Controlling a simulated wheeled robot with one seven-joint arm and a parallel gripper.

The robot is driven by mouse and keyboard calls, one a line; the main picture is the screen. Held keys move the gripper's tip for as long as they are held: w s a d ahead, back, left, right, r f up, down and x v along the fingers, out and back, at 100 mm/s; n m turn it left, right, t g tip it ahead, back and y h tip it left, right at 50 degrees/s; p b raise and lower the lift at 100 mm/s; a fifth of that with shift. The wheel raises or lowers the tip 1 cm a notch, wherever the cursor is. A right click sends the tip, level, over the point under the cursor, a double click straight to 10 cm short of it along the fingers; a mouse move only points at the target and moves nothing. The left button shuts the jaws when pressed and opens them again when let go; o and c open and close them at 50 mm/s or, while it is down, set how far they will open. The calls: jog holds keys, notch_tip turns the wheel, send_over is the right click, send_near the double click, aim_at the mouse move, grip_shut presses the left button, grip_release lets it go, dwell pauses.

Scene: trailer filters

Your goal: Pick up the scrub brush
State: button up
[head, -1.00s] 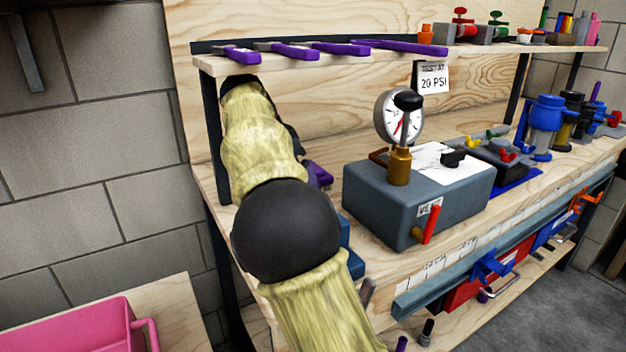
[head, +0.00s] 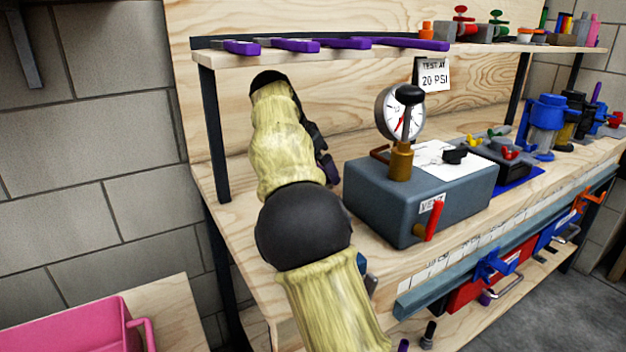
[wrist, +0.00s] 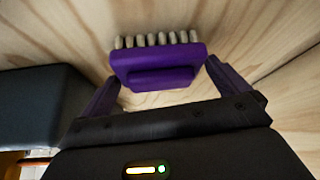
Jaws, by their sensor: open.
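The scrub brush (wrist: 160,66), with a purple body and a row of pale bristles, shows in the wrist view against the pale wood. My gripper (wrist: 162,74) is open, its purple fingers to the left and right of the brush's near side. I see clear wood between the brush and the lower parts of the fingers; whether the fingertips touch it I cannot tell. In the head view my gripper (head: 326,163) is beyond my arm, above the bench's left part, mostly hidden. I cannot make out the brush there.
A grey test box (head: 420,200) with a gauge (head: 392,112) stands just right of my arm; its dark side also shows in the wrist view (wrist: 40,105). A shelf (head: 215,62) with purple-handled tools runs above. A pink bin (head: 70,325) is at lower left.

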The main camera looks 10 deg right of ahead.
jog(key=shift+r, duration=0.1)
dwell(0.3)
jog(key=c, duration=0.8)
jog(key=shift+r, duration=0.1)
